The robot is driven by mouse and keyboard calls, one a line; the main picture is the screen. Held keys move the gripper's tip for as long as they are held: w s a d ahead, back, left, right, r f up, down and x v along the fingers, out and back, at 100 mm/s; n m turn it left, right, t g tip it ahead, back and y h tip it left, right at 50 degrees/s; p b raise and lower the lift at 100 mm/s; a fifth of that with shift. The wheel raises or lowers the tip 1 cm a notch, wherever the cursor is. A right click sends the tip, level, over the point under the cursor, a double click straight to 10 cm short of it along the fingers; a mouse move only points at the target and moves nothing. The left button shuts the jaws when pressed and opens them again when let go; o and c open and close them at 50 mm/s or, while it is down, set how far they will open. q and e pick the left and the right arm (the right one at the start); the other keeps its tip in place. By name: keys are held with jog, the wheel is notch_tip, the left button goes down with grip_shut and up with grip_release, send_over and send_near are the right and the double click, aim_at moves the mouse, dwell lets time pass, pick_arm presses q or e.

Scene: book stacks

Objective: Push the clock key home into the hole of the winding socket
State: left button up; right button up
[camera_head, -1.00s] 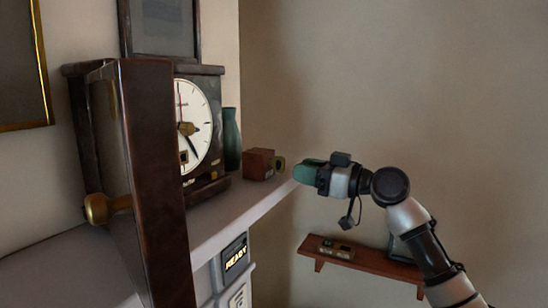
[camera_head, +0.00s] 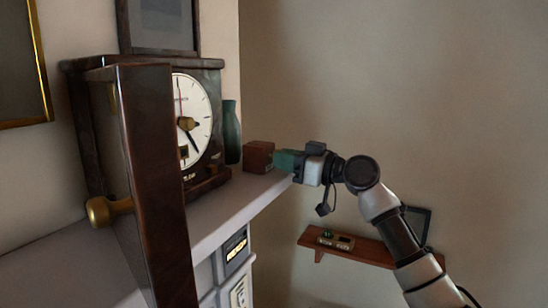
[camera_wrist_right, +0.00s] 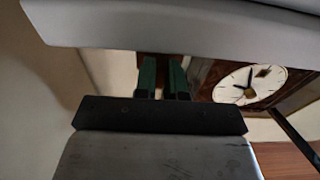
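The dark wooden clock (camera_head: 212,172) stands on the mantel, its white dial (camera_head: 200,142) partly hidden by the open door (camera_head: 152,180). A brass-coloured fitting (camera_head: 187,124) sits on the dial, with a small square dark-and-brass part (camera_head: 183,152) below it. I cannot tell which is the winding socket. My right gripper (camera_head: 282,160) has its green fingers at the right end of a small brown block (camera_head: 258,157). In the wrist view the fingers (camera_wrist_right: 163,80) stand a little apart, with nothing clearly seen between them. The clock key cannot be made out. My left gripper is out of view.
A green vase (camera_head: 231,133) stands between clock and block. The door's brass knob (camera_head: 97,211) sticks out left. A lit sign (camera_head: 236,248) is below the mantel (camera_head: 215,215). A low wooden shelf (camera_head: 365,249) carries a small labelled item. The wall at right is bare.

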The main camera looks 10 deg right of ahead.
jog(key=shift+d, duration=0.1)
grip_shut()
jog(key=b+v, duration=0.3)
jog(key=v, duration=0.4)
jog(key=shift+d, duration=0.15)
dwell(0.8)
jog(key=shift+s, duration=0.15)
